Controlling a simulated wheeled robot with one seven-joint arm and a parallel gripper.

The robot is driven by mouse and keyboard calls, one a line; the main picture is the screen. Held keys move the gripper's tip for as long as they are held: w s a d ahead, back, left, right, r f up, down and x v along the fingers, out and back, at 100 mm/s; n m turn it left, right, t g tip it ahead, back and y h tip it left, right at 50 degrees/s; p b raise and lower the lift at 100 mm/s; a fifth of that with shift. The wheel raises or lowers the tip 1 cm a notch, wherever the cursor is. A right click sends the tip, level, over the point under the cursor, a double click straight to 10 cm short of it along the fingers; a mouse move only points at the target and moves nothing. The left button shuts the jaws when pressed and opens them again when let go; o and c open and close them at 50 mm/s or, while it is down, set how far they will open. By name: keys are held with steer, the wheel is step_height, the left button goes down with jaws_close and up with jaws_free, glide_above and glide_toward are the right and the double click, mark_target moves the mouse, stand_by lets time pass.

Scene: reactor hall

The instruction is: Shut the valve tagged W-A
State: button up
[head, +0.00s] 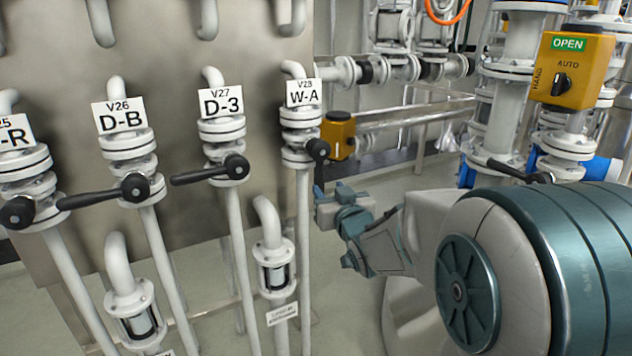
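The valve tagged W-A (301,121) is the rightmost of the white valves on the panel, with the white tag V28 W-A (302,93) above it.
Valves D-3 (222,131) and D-B (128,146) stand to the left, their black levers pointing left. A yellow box (339,134) is just right of W-A. A yellow OPEN/AUTO selector box (571,70) is at the upper right. Sight-glass pipes (275,268) stand below.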

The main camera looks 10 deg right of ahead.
mark_target(321, 179)
steer(key=w, duration=0.5)
steer(key=w+a+b, duration=0.1)
steer(key=w, duration=0.1)
steer(key=shift+w, duration=0.3)
jaws_close()
